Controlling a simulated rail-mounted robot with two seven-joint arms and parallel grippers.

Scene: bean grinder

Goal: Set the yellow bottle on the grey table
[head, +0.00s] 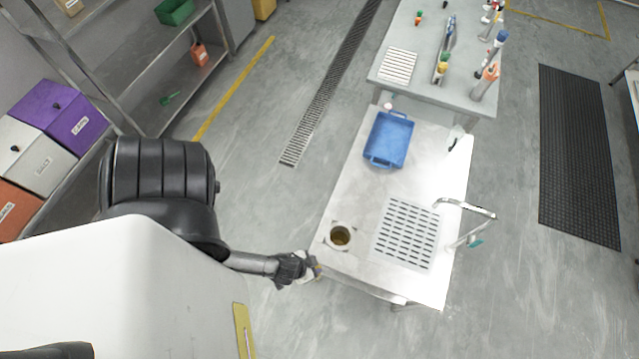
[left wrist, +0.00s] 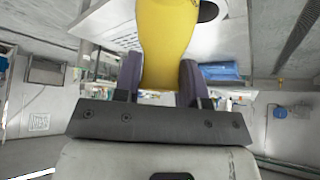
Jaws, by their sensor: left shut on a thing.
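The yellow bottle (left wrist: 168,30) is between the two fingers of my left gripper (left wrist: 160,78) in the left wrist view, which is shut on it. Its upper part runs out of the picture. In the head view my left gripper (head: 305,268) is beside the near left corner of the steel table (head: 345,200); the bottle is mostly hidden there. A grey table (head: 425,65) stands beyond the steel one, with several bottles and tools on it. My right gripper is not in view.
The steel table holds a blue tray (head: 389,140), a round opening or cup (head: 340,235), a slotted drain plate (head: 407,234) and a tap (head: 467,208). A white slotted rack (head: 397,64) lies on the grey table. Shelves (head: 150,75) stand at left, with open floor between.

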